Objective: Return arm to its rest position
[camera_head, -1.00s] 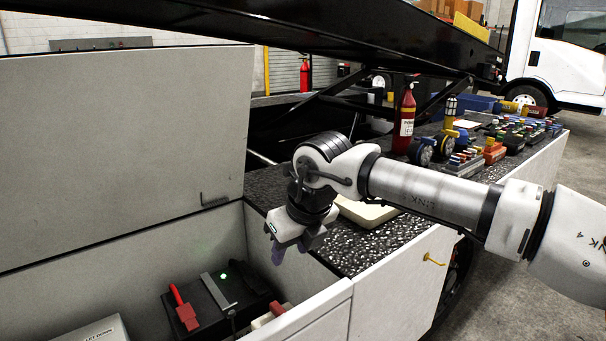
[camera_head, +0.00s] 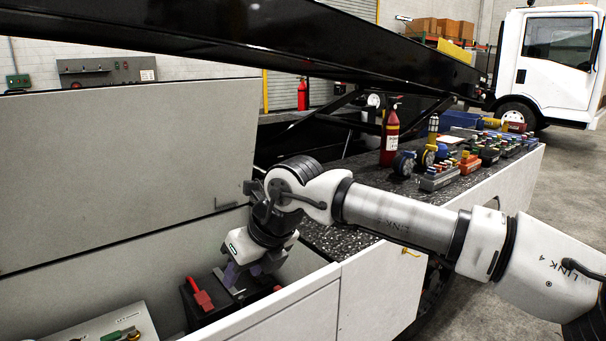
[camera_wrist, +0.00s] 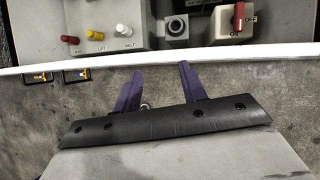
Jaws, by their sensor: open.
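My gripper (camera_head: 244,271) is over the open compartment of the loader's side box in the head view, its purple fingers pointing down near a black box (camera_head: 205,315) with a red handle (camera_head: 200,294). In the wrist view the two purple fingers (camera_wrist: 158,84) stand apart with nothing between them. My arm reaches in from the right across the front of the loader. Whether the fingertips touch the black box is hard to tell in the head view.
The raised lid (camera_head: 120,175) stands behind the compartment, with the front wall (camera_head: 290,318) before it. A red extinguisher (camera_head: 390,138) and several devices stand on the speckled deck (camera_head: 335,238). The black belt frame (camera_head: 250,38) slopes overhead. The wrist view shows a control panel (camera_wrist: 115,18) with knobs.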

